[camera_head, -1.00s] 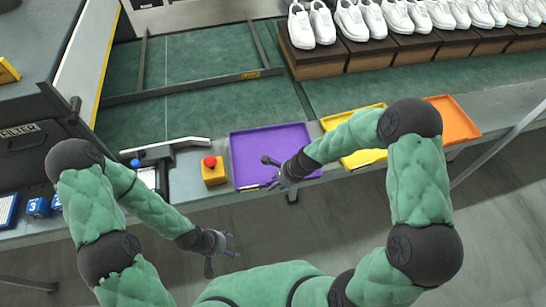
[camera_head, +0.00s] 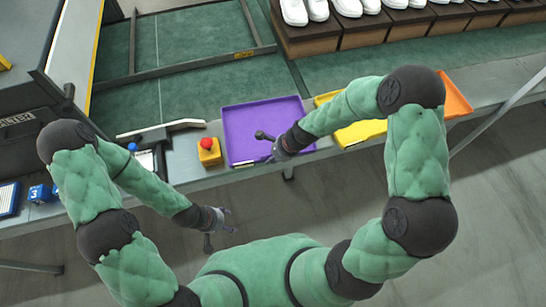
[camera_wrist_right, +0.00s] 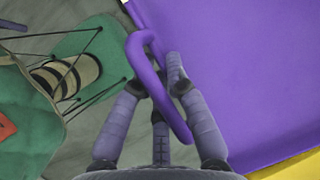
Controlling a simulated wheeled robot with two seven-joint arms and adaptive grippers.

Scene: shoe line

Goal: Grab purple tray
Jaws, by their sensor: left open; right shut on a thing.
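The purple tray (camera_head: 256,111) lies flat on the grey counter in the head view, between the red button box and the yellow tray. Its floor (camera_wrist_right: 240,60) fills the right of the right wrist view. My right gripper (camera_head: 268,148) is at the tray's near edge, its fingers shut on a purple loop-shaped handle (camera_wrist_right: 173,112), which shows between them in the wrist view. The tray appears to rest on the counter. My left gripper (camera_head: 226,220) is open and empty, in front of the counter and left of the tray.
A yellow button box with a red button (camera_head: 209,151) stands just left of the tray. A yellow tray (camera_head: 361,134) and an orange tray (camera_head: 457,96) lie to the right. White shoes on brown boxes (camera_head: 362,32) line the back. Grey floor is clear in front.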

